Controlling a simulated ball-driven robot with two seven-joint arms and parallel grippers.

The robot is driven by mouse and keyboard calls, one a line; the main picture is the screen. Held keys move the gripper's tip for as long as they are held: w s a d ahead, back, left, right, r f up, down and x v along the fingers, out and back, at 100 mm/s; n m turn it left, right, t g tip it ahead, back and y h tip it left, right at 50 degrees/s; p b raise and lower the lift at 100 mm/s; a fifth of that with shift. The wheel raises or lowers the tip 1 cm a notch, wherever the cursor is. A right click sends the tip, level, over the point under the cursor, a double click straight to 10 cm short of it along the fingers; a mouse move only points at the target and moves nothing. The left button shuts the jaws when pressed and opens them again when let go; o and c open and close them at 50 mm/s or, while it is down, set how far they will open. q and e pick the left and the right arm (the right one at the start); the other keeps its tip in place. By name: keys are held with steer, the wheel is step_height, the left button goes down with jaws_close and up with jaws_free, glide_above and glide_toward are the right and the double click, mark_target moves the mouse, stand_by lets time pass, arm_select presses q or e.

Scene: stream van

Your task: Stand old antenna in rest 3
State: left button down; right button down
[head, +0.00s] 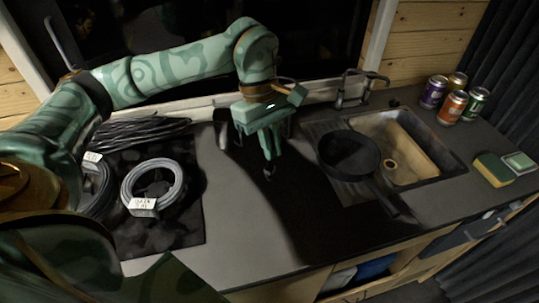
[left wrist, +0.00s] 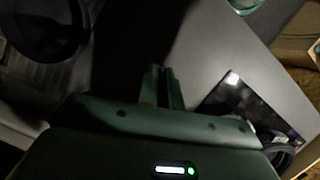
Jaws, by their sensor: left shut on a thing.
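My left gripper (head: 269,158) is shut above the dark middle of the counter, pointing down. A small dark tip (head: 269,173) shows just below its fingers. I take it for the old antenna, though most of it is hidden and its shape is unclear. In the left wrist view the gripper's fingers (left wrist: 161,88) are close together, and the held thing cannot be made out. I cannot make out rest 3 in either view. My right gripper is not in view.
Grey cable coils, one in front (head: 152,188), lie on a black mat (head: 190,232) at left. A black pan (head: 348,155) stands right of the gripper, beside the sink (head: 420,150). Several cans (head: 453,107) and a sponge (head: 494,170) are farther right. The front counter (head: 245,235) is clear.

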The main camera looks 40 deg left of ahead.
mark_target(269, 165)
arm_select(q)
steer(key=shift+w+a+f, duration=0.1)
steer(key=shift+f, duration=0.1)
steer(key=shift+w+a+f+b, duration=0.1)
steer(key=shift+a+f+b, duration=0.1)
steer(key=shift+f, duration=0.8)
steer(key=shift+w+a+f+b, duration=0.1)
steer(key=shift+a+f+b, duration=0.05)
steer(key=shift+f, duration=0.8)
steer(key=shift+f, duration=0.15)
steer(key=c, duration=1.6)
jaws_free()
steer(key=shift+o, duration=0.2)
